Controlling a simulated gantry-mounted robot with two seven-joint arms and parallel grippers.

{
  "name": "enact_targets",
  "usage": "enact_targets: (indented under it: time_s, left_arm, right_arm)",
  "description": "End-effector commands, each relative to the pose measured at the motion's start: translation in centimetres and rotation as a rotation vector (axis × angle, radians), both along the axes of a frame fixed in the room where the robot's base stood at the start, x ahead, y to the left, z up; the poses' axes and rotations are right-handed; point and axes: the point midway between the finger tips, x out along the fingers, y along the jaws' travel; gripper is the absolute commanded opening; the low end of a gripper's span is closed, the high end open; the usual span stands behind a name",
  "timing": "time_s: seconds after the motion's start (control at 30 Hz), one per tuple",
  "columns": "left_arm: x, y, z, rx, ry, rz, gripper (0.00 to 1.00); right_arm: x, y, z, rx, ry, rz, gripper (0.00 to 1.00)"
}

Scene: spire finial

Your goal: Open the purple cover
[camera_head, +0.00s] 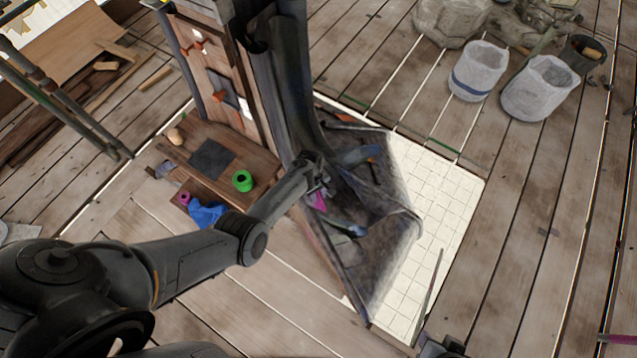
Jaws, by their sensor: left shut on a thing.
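A dark, purplish-grey cover (385,205) hangs in folds at the foot of the tall wooden cabinet, over a grey tray-like bay. My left gripper (324,184) reaches in from the left and is shut at the cover's upper left edge, beside the dark upright. Its fingertips are small and partly hidden by the wrist and the folds. A small magenta patch (319,202) shows just below the gripper. A dark part at the bottom edge looks like my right gripper (440,346); its fingers cannot be made out.
The wooden cabinet (215,80) stands left of the cover. White buckets (479,72) and stones (450,20) stand at the upper right. The plank floor at right is mostly clear.

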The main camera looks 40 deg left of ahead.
Motion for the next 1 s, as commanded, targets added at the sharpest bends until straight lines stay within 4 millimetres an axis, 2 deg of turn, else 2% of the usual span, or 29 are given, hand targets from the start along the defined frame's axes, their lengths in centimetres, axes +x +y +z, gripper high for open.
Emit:
enact_targets:
  time_s: [0.03, 0.1, 0.4, 0.7, 1.0]
  left_arm:
    - [-0.2, 0.1, 0.7, -0.002, -0.023, -0.036, 0.00]
    - [-0.6, 0.1, 0.7, -0.010, -0.045, -0.095, 0.00]
    - [-2.0, 0.1, 0.7, -0.038, -0.127, -0.294, 0.00]
    - [-2.6, 0.2, 0.6, -0.051, -0.167, -0.392, 0.00]
    - [-2.7, 0.2, 0.5, -0.054, -0.176, -0.412, 0.00]
  right_arm:
    - [0.0, 0.0, 1.1, -0.001, 0.000, 0.001, 0.43]
    - [0.0, -0.1, 1.8, -0.004, 0.000, 0.002, 0.43]
    - [0.0, -0.2, 3.7, -0.009, 0.001, 0.005, 0.43]
    - [0.0, -0.2, 4.4, -0.007, 0.001, 0.004, 0.43]
    - [0.0, 0.0, 4.5, 0.000, 0.001, 0.000, 0.43]
